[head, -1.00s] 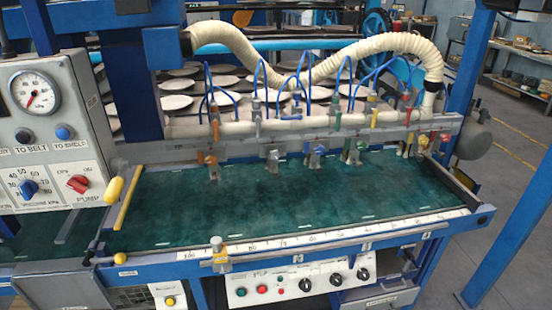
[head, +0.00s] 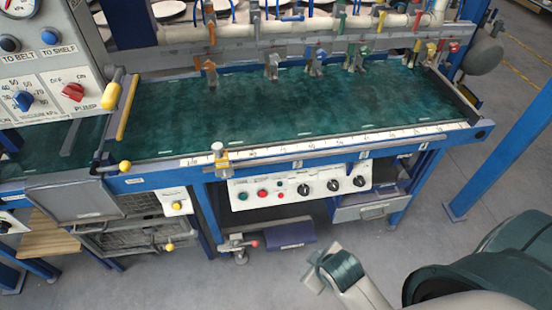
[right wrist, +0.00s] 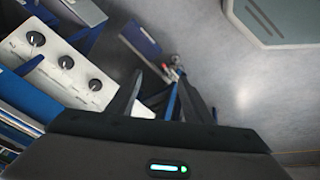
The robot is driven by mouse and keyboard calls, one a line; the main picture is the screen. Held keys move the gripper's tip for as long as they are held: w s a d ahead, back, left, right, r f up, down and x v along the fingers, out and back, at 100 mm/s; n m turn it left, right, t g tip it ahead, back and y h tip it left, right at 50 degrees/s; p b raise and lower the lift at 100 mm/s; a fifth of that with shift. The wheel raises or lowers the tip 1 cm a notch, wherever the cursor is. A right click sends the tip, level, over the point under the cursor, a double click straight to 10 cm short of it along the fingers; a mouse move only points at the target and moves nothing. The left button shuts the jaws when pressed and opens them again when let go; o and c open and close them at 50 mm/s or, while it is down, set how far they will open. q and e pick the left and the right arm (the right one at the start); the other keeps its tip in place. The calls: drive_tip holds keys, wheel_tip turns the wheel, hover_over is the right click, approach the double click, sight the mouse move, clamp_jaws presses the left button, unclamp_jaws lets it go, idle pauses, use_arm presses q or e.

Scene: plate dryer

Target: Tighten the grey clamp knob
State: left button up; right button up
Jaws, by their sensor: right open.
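A grey clamp (head: 271,66) hangs on the rail at the back of the green belt, between an orange clamp (head: 210,70) and a blue-topped clamp (head: 316,64). Its knob is too small to make out clearly. Another clamp with a grey cylindrical top (head: 217,150) stands on the front scale rail. In the right wrist view my right gripper (right wrist: 160,82) is open, with nothing between its fingers. It is in front of the machine, well apart from the clamps. My left gripper is not in view.
The control panel (head: 300,183) with dark knobs is below the front rail, and shows in the right wrist view (right wrist: 55,62). A blue post (head: 500,165) stands at right.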

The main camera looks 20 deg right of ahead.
sight(275, 60)
drive_tip(key=w+d+r+n+t+h, duration=0.1)
drive_tip(key=w+d+r+n+t, duration=0.2)
drive_tip(key=w+r+n, duration=0.9)
drive_tip(key=w+d+r+n+t+h, duration=0.2)
drive_tip(key=w+r+n+t, duration=0.7)
drive_tip(key=w+r, duration=1)
wheel_tip(275, 60, up, 3)
drive_tip(key=d+n, duration=0.1)
drive_tip(key=n, duration=0.3)
drive_tip(key=shift+w+t, duration=0.3)
drive_tip(key=shift+t, duration=0.1)
drive_tip(key=shift+f+h, duration=0.1)
drive_tip(key=shift+h, duration=0.3)
drive_tip(key=p+x, duration=0.3)
drive_tip(key=x, duration=1.4)
drive_tip(key=shift+w+f, duration=0.1)
drive_tip(key=shift+w, duration=0.1)
drive_tip(key=shift+c, duration=0.7)
drive_tip(key=c, duration=0.9)
